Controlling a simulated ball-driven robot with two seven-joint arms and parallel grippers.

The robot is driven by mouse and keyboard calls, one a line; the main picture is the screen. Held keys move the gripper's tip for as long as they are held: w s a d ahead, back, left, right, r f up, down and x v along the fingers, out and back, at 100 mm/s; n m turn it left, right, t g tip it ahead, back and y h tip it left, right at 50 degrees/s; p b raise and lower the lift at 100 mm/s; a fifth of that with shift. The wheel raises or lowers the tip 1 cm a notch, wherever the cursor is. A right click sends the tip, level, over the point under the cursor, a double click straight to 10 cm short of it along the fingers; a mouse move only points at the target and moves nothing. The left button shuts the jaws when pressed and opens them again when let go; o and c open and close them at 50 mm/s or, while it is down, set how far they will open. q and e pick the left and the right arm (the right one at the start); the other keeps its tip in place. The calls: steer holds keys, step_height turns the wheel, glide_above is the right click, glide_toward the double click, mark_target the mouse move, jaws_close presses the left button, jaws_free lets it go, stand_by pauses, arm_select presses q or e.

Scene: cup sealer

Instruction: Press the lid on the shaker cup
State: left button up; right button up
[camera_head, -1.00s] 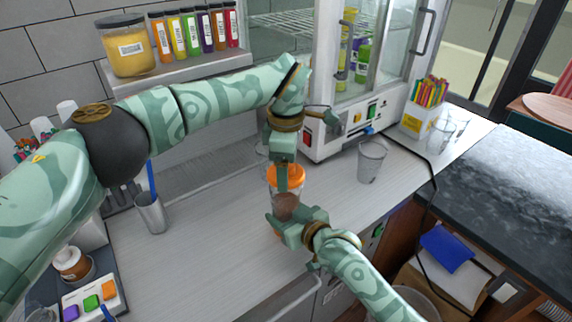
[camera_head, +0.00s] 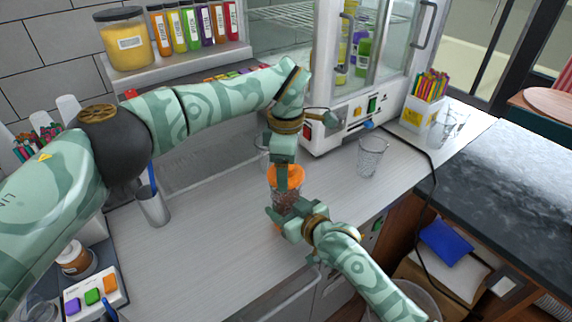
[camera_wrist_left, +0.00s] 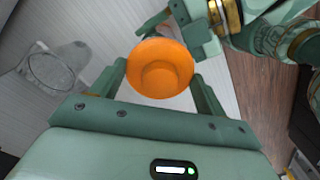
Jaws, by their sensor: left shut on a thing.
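The orange lid (camera_head: 286,174) sits on top of the shaker cup (camera_head: 287,199), which is clear with brown contents and stands on the counter. My left gripper (camera_head: 284,180) comes down from above and is shut on the lid. The left wrist view shows the round orange lid (camera_wrist_left: 160,68) between its two fingers. My right gripper (camera_head: 284,215) is low at the near side of the cup, its fingers around the cup's lower part. I cannot tell whether they press on it. The grippers partly hide the cup, and whether the lid is fully seated cannot be seen.
An empty clear glass (camera_head: 372,157) stands to the right, and a metal cup (camera_head: 153,207) with a blue stick stands to the left. A glass-doored cabinet (camera_head: 365,110) is behind. The counter's left middle (camera_head: 210,235) is clear.

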arm_select(q)
steer(key=shift+f, duration=0.5)
steer(key=o, duration=1.1)
steer(key=shift+c, duration=0.2)
step_height(320, 180, up, 12)
arm_select(e)
steer(key=o, duration=1.5)
steer(key=shift+c, duration=0.2)
